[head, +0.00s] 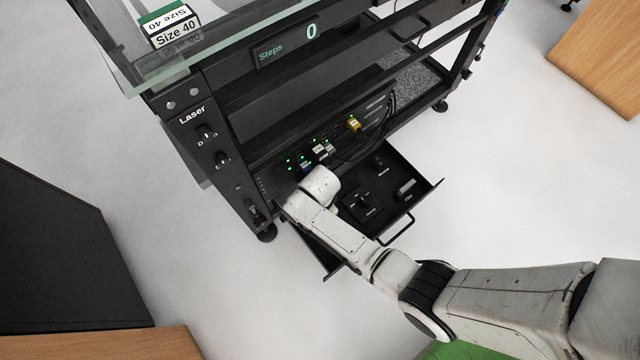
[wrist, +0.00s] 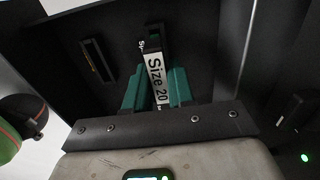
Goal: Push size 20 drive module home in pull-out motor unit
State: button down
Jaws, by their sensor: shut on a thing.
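The size 20 drive module (wrist: 156,78) is a dark block with a white "Size 20" label, upright between the green fingers in the wrist view. My gripper (wrist: 154,98) is shut on it. The pull-out motor unit (head: 415,205) is an open black drawer under the turntable frame in the head view. My white wrist covers its left part, hiding the fingers and module there. The module's far end is against or close to a dark surface; I cannot tell how deep it sits.
An empty-looking slot (wrist: 97,62) is left of the module in the wrist view. Dark parts (head: 364,204) stand in the drawer, and its handle (head: 397,229) sticks out in front. Cables and a yellow connector (head: 354,124) are behind. Clear floor lies to the right.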

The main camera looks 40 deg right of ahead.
jog(key=shift+f+b, duration=1.25)
jog(key=shift+f, duration=0.4)
jog(key=c, duration=0.9)
grip_release()
jog(key=shift+r, duration=0.15)
notch_tip(320, 180, up, 11)
jog(key=p, duration=0.5)
jog(key=shift+f+p, duration=0.2)
jog(key=shift+p, duration=0.15)
jog(key=s+d+r+n+t, duration=0.1)
jog(key=s+d+r+n, duration=0.3)
jog(key=s+r+n, duration=0.45)
jog(key=s+d+r+n, duration=0.3)
jog(key=s+r+n, duration=0.5)
jog(key=r+n, duration=0.15)
jog(key=r+p, duration=2.2)
jog(key=shift+d+r, duration=0.2)
jog(key=shift+r, duration=0.05)
